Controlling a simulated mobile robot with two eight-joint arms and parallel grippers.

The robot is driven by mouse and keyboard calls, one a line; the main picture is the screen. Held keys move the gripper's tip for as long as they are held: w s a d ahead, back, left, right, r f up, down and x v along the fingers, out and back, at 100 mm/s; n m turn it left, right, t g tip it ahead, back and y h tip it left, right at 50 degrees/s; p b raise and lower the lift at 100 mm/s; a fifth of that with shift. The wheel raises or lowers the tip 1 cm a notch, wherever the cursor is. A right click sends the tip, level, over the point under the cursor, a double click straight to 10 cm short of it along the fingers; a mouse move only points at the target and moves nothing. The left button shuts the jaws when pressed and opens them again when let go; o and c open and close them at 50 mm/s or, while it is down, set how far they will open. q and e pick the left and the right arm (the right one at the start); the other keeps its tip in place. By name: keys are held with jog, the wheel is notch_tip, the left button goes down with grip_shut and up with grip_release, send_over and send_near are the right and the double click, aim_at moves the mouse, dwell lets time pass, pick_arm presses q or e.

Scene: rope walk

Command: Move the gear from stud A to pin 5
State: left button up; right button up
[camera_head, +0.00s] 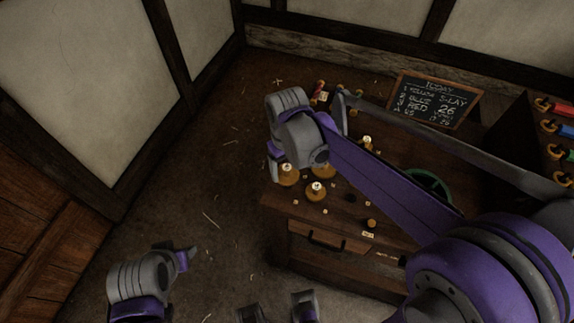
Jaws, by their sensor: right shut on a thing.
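My right gripper (288,160) is over the back left of the wooden bench (345,222). It is shut on the gear, but its own hand hides most of the grip. Several brass-coloured round pieces with small white tags stand there: one (287,177) just under the gripper, one (316,192) a little to the right and nearer, one (367,144) farther back. I cannot read the tags, so stud A and pin 5 cannot be told apart. My left arm's grey and purple end (150,282) is low at the left, away from the bench; its jaw opening is unclear.
A green spoked wheel (429,187) lies on the bench, partly behind my right arm. A chalkboard (436,99) stands at the back. A dark rack with coloured spools (556,108) is at the right. A drawer (328,238) faces front. Floor left of the bench is clear.

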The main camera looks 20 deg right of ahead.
aim_at(287, 177)
jog(key=shift+f+b, duration=1.25)
jog(key=shift+f, duration=0.65)
jog(key=shift+f+b, duration=0.3)
jog(key=shift+f, duration=0.2)
jog(key=o, duration=1.1)
jog(key=shift+r, duration=0.1)
jog(key=shift+r+p, duration=2.85)
jog(key=shift+r, duration=1.1)
